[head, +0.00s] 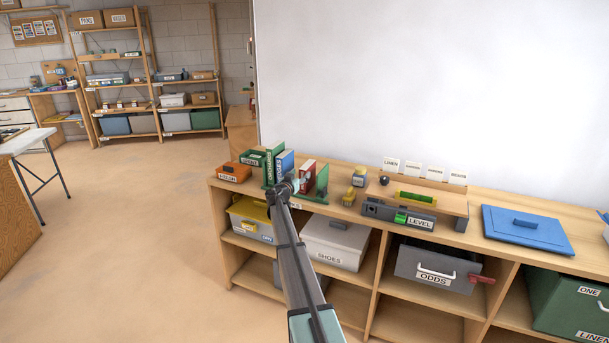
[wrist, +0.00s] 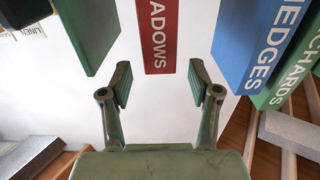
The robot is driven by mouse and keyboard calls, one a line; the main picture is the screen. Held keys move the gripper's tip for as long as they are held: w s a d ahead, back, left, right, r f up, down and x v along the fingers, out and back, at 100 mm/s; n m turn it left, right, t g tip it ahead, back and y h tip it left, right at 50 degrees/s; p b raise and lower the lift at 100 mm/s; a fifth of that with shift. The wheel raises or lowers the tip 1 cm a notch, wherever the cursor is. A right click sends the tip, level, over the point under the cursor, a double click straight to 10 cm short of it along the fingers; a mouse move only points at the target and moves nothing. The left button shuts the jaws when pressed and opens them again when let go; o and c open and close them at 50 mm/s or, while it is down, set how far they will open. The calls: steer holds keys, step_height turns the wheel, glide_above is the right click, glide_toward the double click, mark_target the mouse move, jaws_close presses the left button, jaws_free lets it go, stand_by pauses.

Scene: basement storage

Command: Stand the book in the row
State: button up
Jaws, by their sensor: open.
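A red book (head: 307,168) stands in the row on the shelf top, with a gap on each side; its spine, lettered "ADOWS" (wrist: 160,35), shows in the wrist view. A blue book (head: 285,163) lettered "HEDGES" (wrist: 262,45) and a green book (head: 268,168) lettered "ORCHARDS" (wrist: 292,75) stand close together at one side. A green upright panel (head: 322,181), perhaps a bookend, stands at the other (wrist: 85,35). My gripper (head: 292,184) is open and empty in front of the row. In the wrist view its fingers (wrist: 160,88) are apart, with the red spine's lower end just beyond and between them.
An orange box (head: 234,172) is left of the row. A yellow item (head: 349,197), a small jar (head: 359,176), a grey level case (head: 400,215) and a dark ball (head: 384,181) are to the right. A blue lid (head: 526,229) lies farther right. Bins (head: 335,242) fill the cubbies below.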

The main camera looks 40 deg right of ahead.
steer(key=s+a+f+n+g+y, duration=0.2)
steer(key=s+a+f, duration=0.85)
steer(key=f, duration=0.25)
steer(key=s+a+f+n+g+y, duration=0.1)
steer(key=s+a+f+g+y, duration=0.2)
steer(key=s+a+f, duration=0.9)
steer(key=s+a+f+n+g+y, duration=0.2)
steer(key=s+a+f, duration=0.6)
steer(key=f, duration=0.7)
steer(key=s+a+f+n+g+y, duration=0.2)
steer(key=s+a+f, duration=0.3)
steer(key=s, duration=0.5)
steer(key=s+a+f+n+g+y, duration=0.1)
steer(key=s+a+f+y, duration=0.15)
steer(key=s+a, duration=0.5)
steer(key=s+a+n+g+y, duration=0.1)
steer(key=s+a, duration=0.3)
steer(key=s, duration=0.5)
steer(key=s+a+n+g+y, duration=0.1)
steer(key=s+a+g+y, duration=0.1)
steer(key=s+a, duration=0.3)
steer(key=s+a+n+g+y, duration=0.1)
steer(key=s+a, duration=0.3)
steer(key=s, duration=0.9)
steer(key=shift+s+a+n+g+b, duration=0.15)
steer(key=shift+s+n+g+b, duration=0.15)
steer(key=shift+n+g, duration=0.4)
